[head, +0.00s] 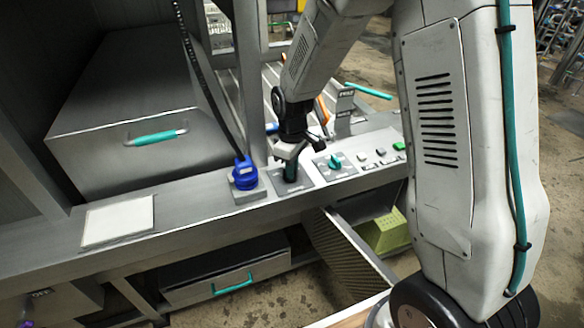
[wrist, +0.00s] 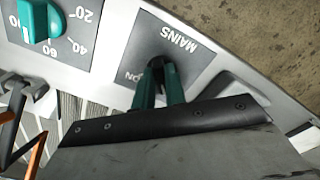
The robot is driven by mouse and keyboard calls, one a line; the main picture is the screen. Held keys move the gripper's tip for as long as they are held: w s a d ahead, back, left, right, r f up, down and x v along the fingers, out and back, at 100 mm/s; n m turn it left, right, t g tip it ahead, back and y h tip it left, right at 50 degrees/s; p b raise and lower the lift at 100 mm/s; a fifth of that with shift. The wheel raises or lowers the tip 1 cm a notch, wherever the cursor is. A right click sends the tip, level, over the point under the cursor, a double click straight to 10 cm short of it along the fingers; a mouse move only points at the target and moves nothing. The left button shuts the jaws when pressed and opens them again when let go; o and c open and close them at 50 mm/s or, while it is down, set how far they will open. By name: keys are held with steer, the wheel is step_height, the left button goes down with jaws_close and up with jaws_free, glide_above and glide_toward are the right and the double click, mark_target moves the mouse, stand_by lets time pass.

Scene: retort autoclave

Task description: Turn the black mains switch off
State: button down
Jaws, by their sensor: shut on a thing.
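The black mains switch (wrist: 158,64) sits on a grey plate marked MAINS in the wrist view, with the label upside down and part of the word ON showing beside it. My gripper (wrist: 160,82) has its teal fingers closed around the switch, which they largely cover. Its exact angle is hard to read. In the head view my gripper (head: 290,172) points down onto the mains plate (head: 297,187) on the control ledge, and the switch itself is hidden there.
A teal dial (head: 335,161) with a numbered scale is just right of the mains plate. A blue plug (head: 244,173) with a black cable stands to the left. Several small buttons (head: 380,152) lie further right. A white card (head: 118,220) lies on the ledge. A lower door (head: 345,250) hangs open.

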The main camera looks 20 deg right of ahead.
steer(key=shift+w+n, duration=0.1)
steer(key=shift+n, duration=0.4)
steer(key=c, duration=1.4)
jaws_free()
steer(key=shift+c, duration=0.2)
step_height(320, 180, up, 8)
steer(key=shift+f, duration=0.1)
